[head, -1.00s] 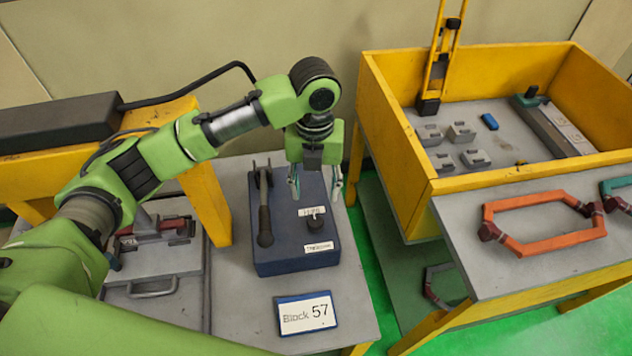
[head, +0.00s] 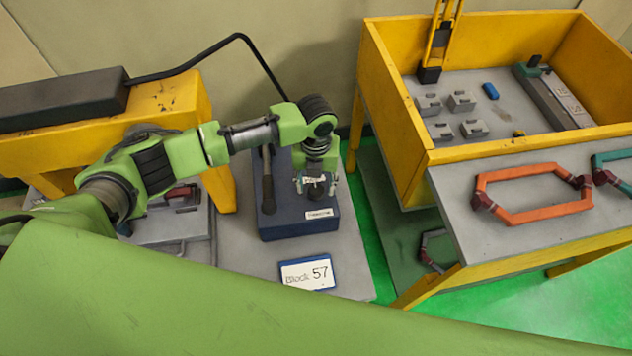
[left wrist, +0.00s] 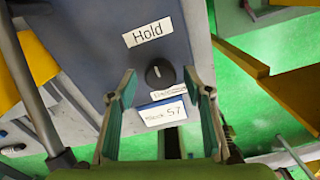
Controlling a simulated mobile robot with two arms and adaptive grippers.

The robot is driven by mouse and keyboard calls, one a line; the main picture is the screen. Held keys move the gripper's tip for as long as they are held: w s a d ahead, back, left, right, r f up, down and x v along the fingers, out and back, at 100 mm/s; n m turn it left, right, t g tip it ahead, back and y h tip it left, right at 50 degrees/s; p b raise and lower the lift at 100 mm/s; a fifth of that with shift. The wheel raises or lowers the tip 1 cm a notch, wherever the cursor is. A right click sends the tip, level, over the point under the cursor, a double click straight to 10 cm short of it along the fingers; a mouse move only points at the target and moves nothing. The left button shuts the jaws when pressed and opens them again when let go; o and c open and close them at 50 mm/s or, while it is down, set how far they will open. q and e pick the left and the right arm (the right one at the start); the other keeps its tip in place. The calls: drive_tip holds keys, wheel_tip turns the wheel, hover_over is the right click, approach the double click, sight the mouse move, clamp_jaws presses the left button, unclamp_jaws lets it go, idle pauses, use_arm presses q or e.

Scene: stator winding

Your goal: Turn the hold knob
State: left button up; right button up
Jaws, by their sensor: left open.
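The hold knob (left wrist: 159,72) is a small dark round knob with a pale pointer mark, below the white "Hold" label (left wrist: 148,32) in the left wrist view. It sits on the dark blue control box (head: 290,230), and in the head view the gripper partly covers it. My left gripper (head: 316,182) is over the knob, pointing down. Its two teal-lined fingers stand open on either side of the knob in the left wrist view (left wrist: 161,78), with visible gaps to it. My right gripper is not in view.
A black-handled lever (head: 267,185) stands on the box left of the knob. A "Block 57" card (head: 307,273) lies in front of the box. A yellow-walled bin (head: 395,110) stands to the right, with an orange hexagonal frame (head: 530,216) on the grey table before it.

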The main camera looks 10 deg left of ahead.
use_arm(q)
drive_tip(key=shift+f, duration=0.4)
drive_tip(key=c, duration=1.1)
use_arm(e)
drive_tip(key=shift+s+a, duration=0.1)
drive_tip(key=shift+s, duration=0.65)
